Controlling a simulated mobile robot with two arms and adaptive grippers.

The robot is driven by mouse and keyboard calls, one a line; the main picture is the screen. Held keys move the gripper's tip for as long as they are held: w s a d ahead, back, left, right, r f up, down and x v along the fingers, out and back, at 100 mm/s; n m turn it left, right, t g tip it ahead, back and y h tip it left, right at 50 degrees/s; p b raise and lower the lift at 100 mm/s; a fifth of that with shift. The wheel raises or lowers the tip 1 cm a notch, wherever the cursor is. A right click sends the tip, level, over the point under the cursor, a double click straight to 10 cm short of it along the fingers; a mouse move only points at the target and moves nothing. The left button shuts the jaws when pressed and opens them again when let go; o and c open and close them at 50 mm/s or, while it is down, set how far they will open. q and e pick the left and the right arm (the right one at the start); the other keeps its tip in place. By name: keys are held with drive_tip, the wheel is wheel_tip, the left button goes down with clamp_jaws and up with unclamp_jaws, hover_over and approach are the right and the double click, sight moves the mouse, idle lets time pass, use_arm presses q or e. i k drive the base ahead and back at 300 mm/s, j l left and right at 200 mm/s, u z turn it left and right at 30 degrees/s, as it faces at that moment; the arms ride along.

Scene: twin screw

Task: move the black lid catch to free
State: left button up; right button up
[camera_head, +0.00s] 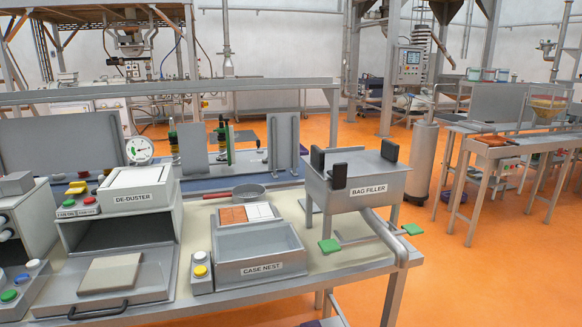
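No part clearly shows as a black lid catch; I cannot tell which black part it is. Several black upright blocks stand on the grey bag filler (374,192): a left one (317,161), a front one (339,176) and a right one (390,150). The de-duster (140,198) on the left has a white top. Below it is a grey tray with a black handle (98,310) at its front edge and a beige slab (110,274) on it. Neither of my grippers is in view.
Orange floor (480,270) is open at right.

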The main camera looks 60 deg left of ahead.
sight(338, 176)
drive_tip(key=u, duration=1.6)
